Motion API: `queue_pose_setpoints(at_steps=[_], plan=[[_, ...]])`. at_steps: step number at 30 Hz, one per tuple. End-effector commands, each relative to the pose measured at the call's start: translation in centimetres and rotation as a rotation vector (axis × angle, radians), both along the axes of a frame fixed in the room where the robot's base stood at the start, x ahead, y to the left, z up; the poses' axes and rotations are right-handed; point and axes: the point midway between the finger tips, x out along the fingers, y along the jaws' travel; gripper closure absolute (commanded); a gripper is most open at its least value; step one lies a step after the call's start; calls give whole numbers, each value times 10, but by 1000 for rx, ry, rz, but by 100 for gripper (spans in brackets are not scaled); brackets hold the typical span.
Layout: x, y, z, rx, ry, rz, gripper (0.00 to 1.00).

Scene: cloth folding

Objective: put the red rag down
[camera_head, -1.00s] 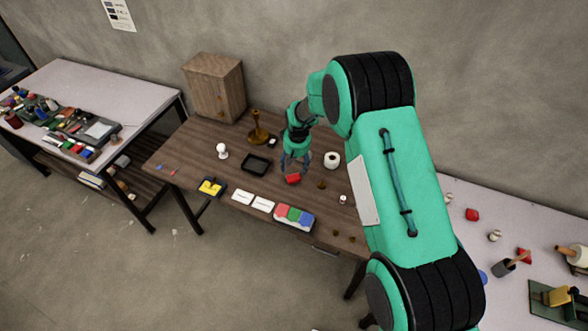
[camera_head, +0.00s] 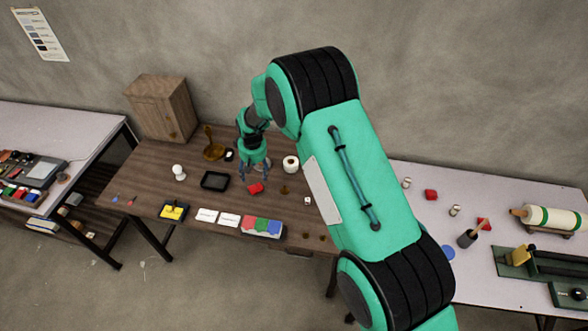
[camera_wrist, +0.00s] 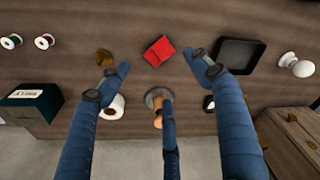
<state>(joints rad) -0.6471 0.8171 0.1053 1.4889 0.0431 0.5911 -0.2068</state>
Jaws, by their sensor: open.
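The red rag (camera_head: 256,188) lies on the brown wooden table (camera_head: 140,172), right of the black tray. In the wrist view the red rag (camera_wrist: 159,51) is a small folded piece lying flat on the wood, beyond and between my fingertips. My gripper (camera_head: 254,174) is just above and behind the rag in the head view. In the wrist view my gripper (camera_wrist: 157,72) has its blue fingers spread wide, with nothing held between them. The rag is apart from the fingers.
A black tray (camera_head: 215,181) is left of the rag, and a white roll (camera_head: 291,163) is to its right. A brass candlestick (camera_head: 213,146) stands behind. A block with red, green and blue pads (camera_head: 262,227) and white cards (camera_head: 207,215) line the front edge.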

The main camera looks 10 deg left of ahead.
Motion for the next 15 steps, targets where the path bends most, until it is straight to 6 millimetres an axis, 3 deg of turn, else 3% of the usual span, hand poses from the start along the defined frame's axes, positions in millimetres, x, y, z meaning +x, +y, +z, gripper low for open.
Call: queue_pose_setpoints(at_steps=[10, 15], plan=[[1, -2, 4, 1, -2, -3, 36], [6, -15, 27, 7, -9, -21, 36]])
